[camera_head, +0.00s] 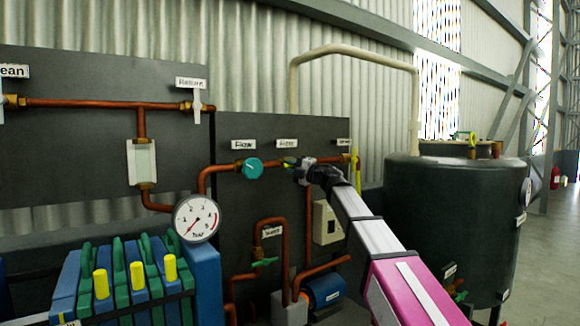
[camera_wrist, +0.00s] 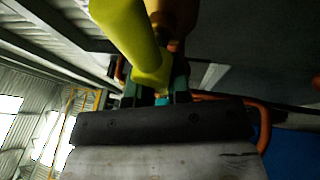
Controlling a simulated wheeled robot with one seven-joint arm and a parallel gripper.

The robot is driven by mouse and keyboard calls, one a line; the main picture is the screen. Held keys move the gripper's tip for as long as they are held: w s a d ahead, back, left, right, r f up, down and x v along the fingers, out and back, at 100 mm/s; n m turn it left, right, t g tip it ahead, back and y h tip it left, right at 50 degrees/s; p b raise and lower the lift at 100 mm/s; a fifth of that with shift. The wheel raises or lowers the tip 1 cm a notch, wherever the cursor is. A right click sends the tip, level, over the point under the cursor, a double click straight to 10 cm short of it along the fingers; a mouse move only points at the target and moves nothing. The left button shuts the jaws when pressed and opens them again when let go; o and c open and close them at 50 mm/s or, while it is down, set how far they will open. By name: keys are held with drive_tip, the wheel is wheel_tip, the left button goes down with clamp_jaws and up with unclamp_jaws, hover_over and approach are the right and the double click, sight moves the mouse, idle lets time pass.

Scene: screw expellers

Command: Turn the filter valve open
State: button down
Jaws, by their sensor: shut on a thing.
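My gripper (camera_head: 289,163) is at the copper pipe on the dark panel, below a small blurred label (camera_head: 286,143). In the wrist view a yellow-green valve handle (camera_wrist: 125,35) runs from the top down between the fingers of my gripper (camera_wrist: 155,92), which is shut on it. A copper-coloured fitting (camera_wrist: 175,15) shows behind the handle. In the head view my gripper mostly hides the held part, so the handle's angle to the pipe cannot be told there.
A teal round knob (camera_head: 252,168) sits just left of my gripper, under the Flow label. Another yellow handle (camera_head: 357,172) stands upright at the right. A pressure gauge (camera_head: 196,218) and filter press (camera_head: 130,275) are lower left. A dark tank (camera_head: 450,215) stands right.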

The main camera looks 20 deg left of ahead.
drive_tip(key=shift+f, duration=0.1)
idle(0.3)
drive_tip(key=c, duration=1.1)
unclamp_jaws()
drive_tip(key=v, duration=1.1)
drive_tip(key=shift+a, duration=0.1)
